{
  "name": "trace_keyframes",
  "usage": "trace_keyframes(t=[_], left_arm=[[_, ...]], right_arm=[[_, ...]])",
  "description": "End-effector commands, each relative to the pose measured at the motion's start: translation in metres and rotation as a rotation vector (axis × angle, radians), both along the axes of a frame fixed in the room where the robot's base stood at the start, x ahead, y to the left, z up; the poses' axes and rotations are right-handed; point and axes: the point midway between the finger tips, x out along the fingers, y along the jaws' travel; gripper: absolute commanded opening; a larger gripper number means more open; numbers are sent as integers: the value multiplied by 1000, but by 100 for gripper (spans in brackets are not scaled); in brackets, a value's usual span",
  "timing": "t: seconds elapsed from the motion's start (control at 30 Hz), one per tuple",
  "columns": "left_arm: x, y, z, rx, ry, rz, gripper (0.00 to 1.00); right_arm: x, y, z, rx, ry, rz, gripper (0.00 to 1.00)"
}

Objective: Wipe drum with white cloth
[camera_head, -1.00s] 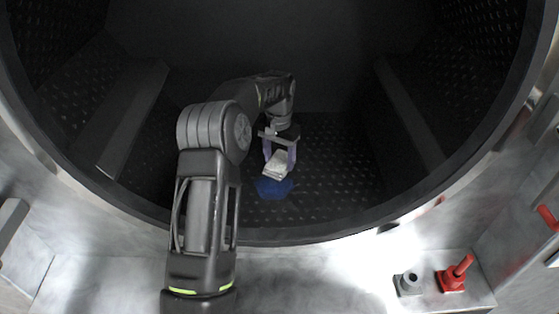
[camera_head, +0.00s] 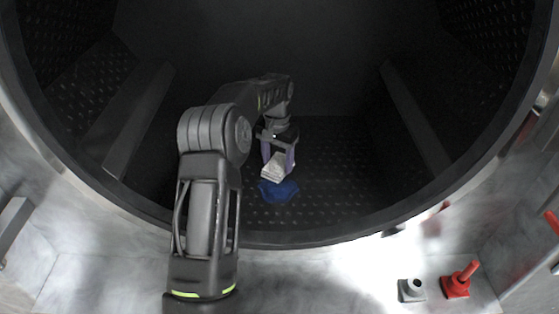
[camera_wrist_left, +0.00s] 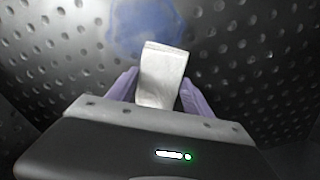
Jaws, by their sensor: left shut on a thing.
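The dark, perforated drum (camera_head: 335,185) opens in front of me. My left arm reaches inside it. My left gripper (camera_head: 277,162) points down with its purple fingers shut on the folded white cloth (camera_head: 275,171). The cloth also shows between the fingers (camera_wrist_left: 160,95) in the left wrist view. A blue patch (camera_head: 278,191) lies on the drum's lower wall, just in front of the cloth. It also shows beyond the cloth in the left wrist view (camera_wrist_left: 143,25). I cannot tell whether the cloth touches the wall. My right gripper is not in view.
Raised dark ribs run along the drum's left (camera_head: 138,120) and right (camera_head: 415,120) sides. The metal rim (camera_head: 130,235) curves around the opening below my arm. A red fitting (camera_head: 458,281) and a grey fitting (camera_head: 411,290) stand outside at lower right.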

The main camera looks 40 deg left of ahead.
Motion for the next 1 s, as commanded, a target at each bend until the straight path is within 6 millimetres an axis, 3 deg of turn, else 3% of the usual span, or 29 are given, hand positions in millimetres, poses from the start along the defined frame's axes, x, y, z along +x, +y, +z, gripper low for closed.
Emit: trace_keyframes(t=[0.6,1.0], left_arm=[[-32,-23,-3,-1,8,0,19],[-35,-25,-2,-2,9,0,19]], right_arm=[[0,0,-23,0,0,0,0],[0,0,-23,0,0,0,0]])
